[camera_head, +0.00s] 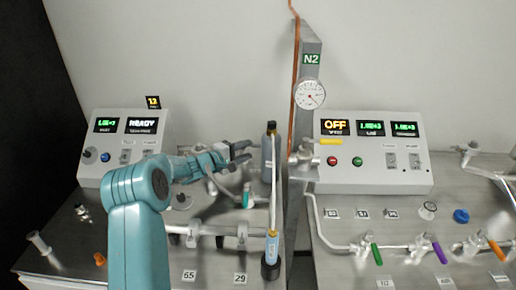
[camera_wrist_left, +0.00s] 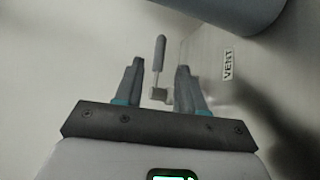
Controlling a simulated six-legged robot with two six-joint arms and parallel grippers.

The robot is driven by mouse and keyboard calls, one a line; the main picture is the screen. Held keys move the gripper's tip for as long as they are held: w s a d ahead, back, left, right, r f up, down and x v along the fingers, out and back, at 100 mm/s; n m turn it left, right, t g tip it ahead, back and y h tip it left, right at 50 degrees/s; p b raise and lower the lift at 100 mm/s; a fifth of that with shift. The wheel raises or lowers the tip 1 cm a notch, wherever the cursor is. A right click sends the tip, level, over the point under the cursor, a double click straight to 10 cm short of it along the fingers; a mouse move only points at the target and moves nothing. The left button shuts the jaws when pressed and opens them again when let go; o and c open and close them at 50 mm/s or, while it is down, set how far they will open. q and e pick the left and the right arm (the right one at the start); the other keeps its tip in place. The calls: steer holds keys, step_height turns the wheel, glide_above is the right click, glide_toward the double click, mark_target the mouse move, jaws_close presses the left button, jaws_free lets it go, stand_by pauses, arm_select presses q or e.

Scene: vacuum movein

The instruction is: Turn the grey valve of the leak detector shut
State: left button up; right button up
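The leak detector is likely the left grey box (camera_head: 118,144), with a READY display, behind my left arm. My left gripper (camera_head: 241,152) is in front of the back wall, right of that box and close to a dark grey bottle (camera_head: 268,158). In the left wrist view its two fingers (camera_wrist_left: 158,78) are open and apart. A small valve with a grey handle (camera_wrist_left: 160,52) shows between and beyond the fingertips; I see no contact with them. I cannot pick out this grey valve for sure in the head view. My right gripper is not in view.
A post (camera_head: 306,80) with an N2 label and gauge stands right of the gripper. A tall blue-labelled tube (camera_head: 272,245) stands in front of the bottle. A right control box (camera_head: 372,178) and several coloured-handle valves stand on the right bench. A VENT label (camera_wrist_left: 227,64) is near the fingers.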

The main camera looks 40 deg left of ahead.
mark_target(258, 146)
arm_select(q)
steer(key=w, duration=0.2)
steer(key=w+p, duration=0.1)
steer(key=w, duration=0.3)
steer(key=shift+d+f+p, duration=0.25)
steer(key=shift+f+p, duration=0.1)
jaws_close()
steer(key=shift+f, duration=0.1)
